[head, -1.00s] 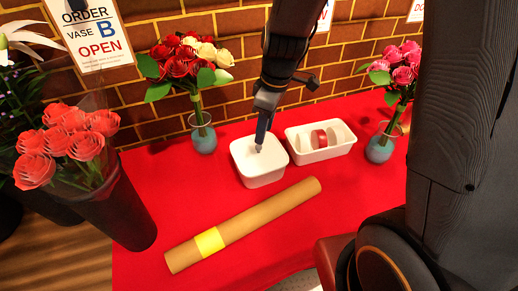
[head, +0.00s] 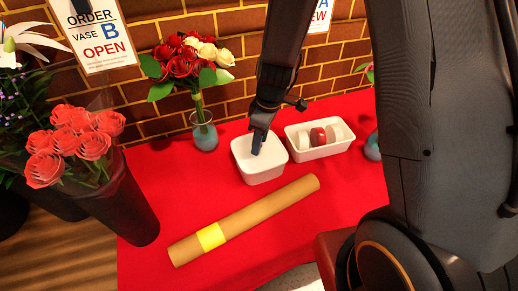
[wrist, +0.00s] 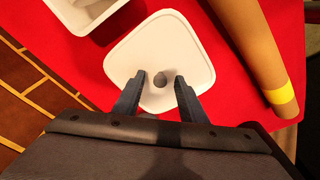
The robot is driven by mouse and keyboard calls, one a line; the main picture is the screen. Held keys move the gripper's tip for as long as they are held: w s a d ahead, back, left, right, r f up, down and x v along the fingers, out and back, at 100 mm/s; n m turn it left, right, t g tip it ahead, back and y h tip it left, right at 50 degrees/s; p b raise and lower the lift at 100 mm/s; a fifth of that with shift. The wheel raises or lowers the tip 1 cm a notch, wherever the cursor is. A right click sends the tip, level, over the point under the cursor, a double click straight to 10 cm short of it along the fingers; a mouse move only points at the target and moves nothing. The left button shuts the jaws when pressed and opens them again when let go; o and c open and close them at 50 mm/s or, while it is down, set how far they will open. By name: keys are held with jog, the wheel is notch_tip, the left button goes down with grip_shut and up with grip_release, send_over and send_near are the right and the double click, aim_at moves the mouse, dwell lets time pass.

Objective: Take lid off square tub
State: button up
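The square tub (head: 262,174) is white and stands on the red table with its white lid (head: 270,155) on it. My gripper (head: 257,150) points down at the lid. In the wrist view my gripper (wrist: 158,88) is open, with one finger on each side of the knob and a gap to it on both sides. Whether the fingertips touch the lid is hard to tell.
A white rectangular tray (head: 328,151) with a red-and-white item stands close on the right. A brown cardboard tube (head: 260,210) with a yellow band lies in front. A glass vase (head: 204,132) with roses stands behind left, before the brick wall.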

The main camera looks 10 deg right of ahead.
grip_shut()
